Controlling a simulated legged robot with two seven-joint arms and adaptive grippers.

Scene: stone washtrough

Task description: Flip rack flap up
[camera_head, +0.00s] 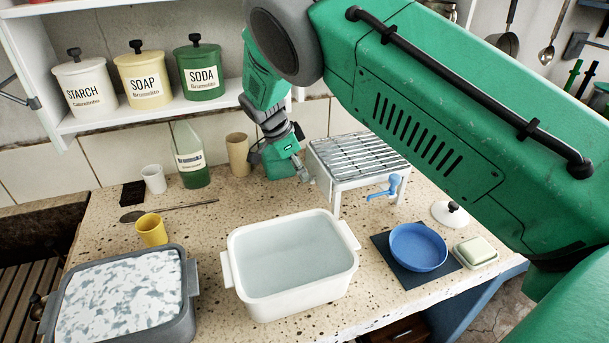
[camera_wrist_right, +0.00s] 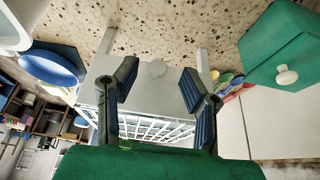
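A white metal rack (camera_head: 362,158) with a slatted top stands on the speckled counter, right of centre. My right gripper (camera_head: 303,173) is at the rack's left end, low over the counter. In the right wrist view, its two dark fingers (camera_wrist_right: 159,76) are spread apart. I cannot tell whether the fingers touch the rack, nor which part is the flap. My left gripper is not in view.
A white basin (camera_head: 290,262) of water stands in front. A glass bottle (camera_head: 191,160) and a tan cup (camera_head: 238,153) stand left of the gripper. A shelf (camera_head: 130,118) with canisters hangs above.

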